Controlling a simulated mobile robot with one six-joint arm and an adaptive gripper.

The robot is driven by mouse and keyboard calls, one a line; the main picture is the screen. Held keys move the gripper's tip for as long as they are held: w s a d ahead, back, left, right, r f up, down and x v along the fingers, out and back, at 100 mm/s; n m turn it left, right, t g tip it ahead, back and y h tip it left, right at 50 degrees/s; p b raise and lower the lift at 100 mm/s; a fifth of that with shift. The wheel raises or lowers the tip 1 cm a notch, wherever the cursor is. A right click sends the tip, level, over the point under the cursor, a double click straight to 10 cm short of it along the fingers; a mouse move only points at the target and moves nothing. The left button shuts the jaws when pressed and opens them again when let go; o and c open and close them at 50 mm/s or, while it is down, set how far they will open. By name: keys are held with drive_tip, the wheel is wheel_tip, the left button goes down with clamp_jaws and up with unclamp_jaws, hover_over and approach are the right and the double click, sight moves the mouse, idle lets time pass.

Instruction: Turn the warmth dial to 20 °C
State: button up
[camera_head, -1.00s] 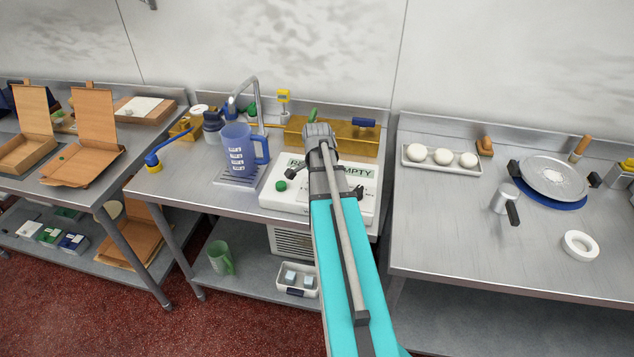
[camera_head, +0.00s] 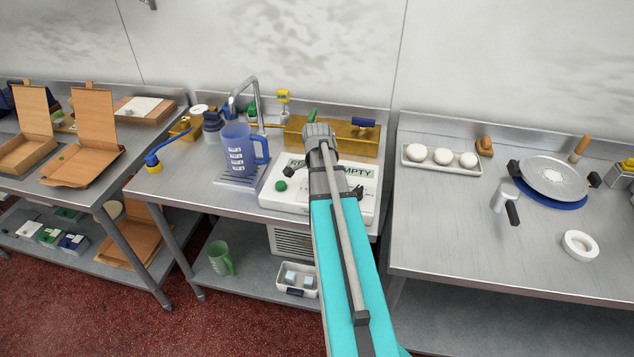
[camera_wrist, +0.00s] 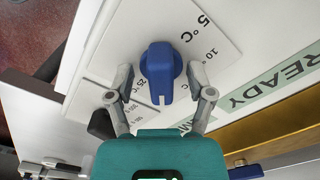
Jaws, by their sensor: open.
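The warmth dial is a blue knob (camera_wrist: 158,58) on a white plate (camera_wrist: 120,30) in the wrist view. A white line on the knob points down in the picture. Printed marks for 5 °C, 10 °C and 25 °C show around it; I cannot make out a 20 °C mark. My gripper (camera_wrist: 161,74) is open, with one finger on each side of the knob; I cannot tell whether they touch it. In the head view my arm hides the dial on the white unit (camera_head: 272,197).
A blue jug (camera_head: 237,150) stands left of the white unit, under a tap. A brass-coloured box (camera_head: 350,138) lies behind the unit. The right table holds a tray of dough balls (camera_head: 409,163) and a scale-like round plate (camera_head: 553,178).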

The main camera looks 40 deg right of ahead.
wheel_tip(320, 180, up, 6)
drive_tip(key=p, duration=0.6)
drive_tip(key=shift+a, duration=0.1)
idle(0.8)
drive_tip(key=s+a+n, duration=0.2)
drive_tip(key=a+n, duration=1.8)
drive_tip(key=a, duration=1.3)
drive_tip(key=shift+f, duration=0.2)
drive_tip(key=shift+c, duration=0.2)
idle(1.3)
